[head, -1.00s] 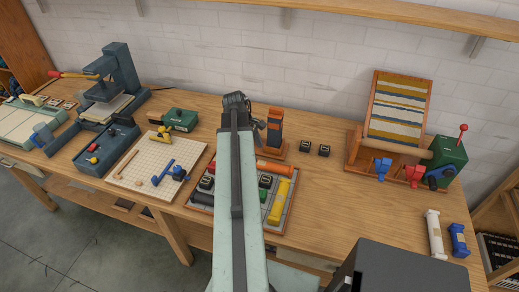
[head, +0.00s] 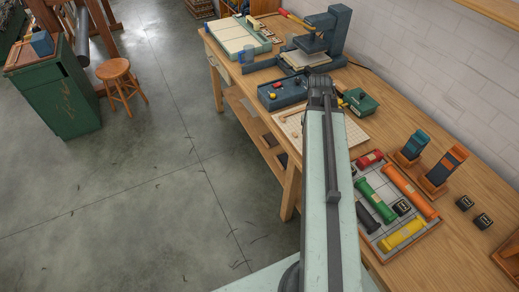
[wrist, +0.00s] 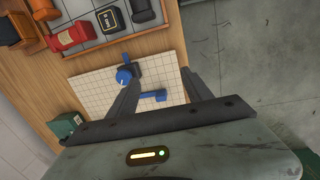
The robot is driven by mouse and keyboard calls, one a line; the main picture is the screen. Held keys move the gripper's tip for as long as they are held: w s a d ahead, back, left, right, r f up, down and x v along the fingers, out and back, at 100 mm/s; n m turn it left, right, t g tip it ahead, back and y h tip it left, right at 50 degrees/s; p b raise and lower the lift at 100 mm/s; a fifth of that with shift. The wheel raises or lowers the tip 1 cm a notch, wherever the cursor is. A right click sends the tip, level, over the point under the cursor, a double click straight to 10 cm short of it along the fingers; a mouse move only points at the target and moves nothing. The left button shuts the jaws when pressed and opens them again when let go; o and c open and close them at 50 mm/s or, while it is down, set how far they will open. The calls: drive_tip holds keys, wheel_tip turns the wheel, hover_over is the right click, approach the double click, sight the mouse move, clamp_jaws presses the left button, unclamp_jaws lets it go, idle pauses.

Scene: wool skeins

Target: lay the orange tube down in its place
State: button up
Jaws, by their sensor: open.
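The orange tube (head: 410,191) lies flat along the wall-side edge of the gridded tray (head: 377,250) in the head view. A green tube (head: 375,200), a dark tube (head: 366,217) and a yellow tube (head: 402,234) lie in the same tray, with a red piece (head: 369,159) at its far end. My gripper (wrist: 165,77) is open and empty in the wrist view, above the cream gridded mat (wrist: 95,90) and apart from the tray. Its fingers are hidden behind my arm in the head view. I cannot surely pick out the orange tube in the wrist view.
A blue tool (wrist: 125,75) lies on the mat beneath my fingers. Two upright stands (head: 413,148) rise between tray and wall. Small black blocks (head: 465,203) sit to their right. A press (head: 325,35) stands farther along the bench. Open floor (head: 150,200) lies left.

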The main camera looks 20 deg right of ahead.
drive_tip(key=w+a, duration=0.3)
drive_tip(key=a, duration=1.2)
drive_tip(key=w+a+y, duration=0.1)
drive_tip(key=w+a, duration=0.2)
drive_tip(key=a, duration=1.3)
drive_tip(key=shift+w+t, duration=0.15)
drive_tip(key=shift+t, duration=0.15)
drive_tip(key=shift+f, duration=0.1)
